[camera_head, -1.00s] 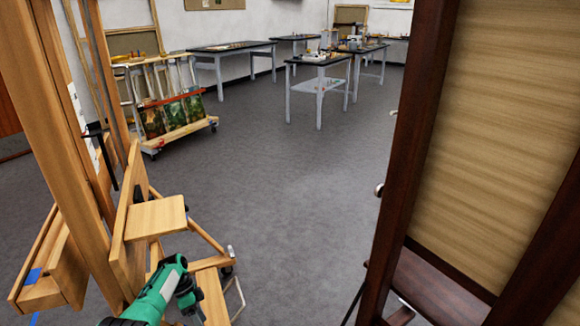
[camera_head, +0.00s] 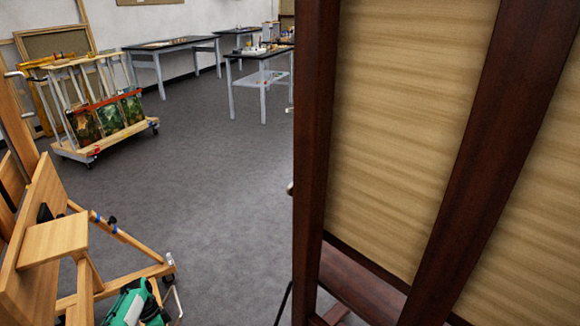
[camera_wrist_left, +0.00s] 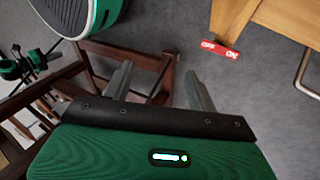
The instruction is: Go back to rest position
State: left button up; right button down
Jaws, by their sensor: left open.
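My left gripper (camera_wrist_left: 160,78) is open in the left wrist view, its two grey fingers spread apart. No object is between the fingers; floor and dark wood frame parts show beyond them. In the head view, part of my green left arm (camera_head: 132,302) shows at the bottom left, below the light wooden easel (camera_head: 50,245); its fingers cannot be made out there. My right gripper is not in view in the head view. Green and black parts at the upper left of the left wrist view look like my own body.
A dark wooden easel (camera_head: 314,150) with tan panels fills the right side, close by. A wheeled painting rack (camera_head: 120,140) stands at the far left. Black-topped tables (camera_head: 165,44) stand at the back. Grey floor (camera_head: 210,190) is clear in the middle. A red tag (camera_wrist_left: 219,49) shows in the wrist view.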

pick_arm(q)
jog(key=s+d+f+n+t+y+p, duration=0.1)
jog(key=s+f+n+y+p, duration=0.15)
jog(key=s+f, duration=0.75)
jog(key=s+d+f+n+y+p, duration=0.1)
jog(key=s+f+n+y+p, duration=0.15)
jog(key=s+f, duration=0.75)
jog(key=s+d+n+t+p, duration=0.1)
jog(key=s+d, duration=0.2)
jog(key=s, duration=0.7)
jog(key=s+d+n+t+p, duration=0.1)
jog(key=s+d+p, duration=0.1)
jog(key=s, duration=0.8)
jog(key=s+d+n+t+p, duration=0.1)
jog(key=s+d, duration=0.3)
jog(key=s, duration=0.6)
jog(key=shift+d+n+h, duration=0.3)
jog(key=shift+d, duration=0.1)
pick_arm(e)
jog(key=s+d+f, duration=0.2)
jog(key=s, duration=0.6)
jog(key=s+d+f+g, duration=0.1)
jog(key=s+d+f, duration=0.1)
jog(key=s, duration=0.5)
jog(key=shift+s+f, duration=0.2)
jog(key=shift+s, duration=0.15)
pick_arm(q)
jog(key=shift+f, duration=0.1)
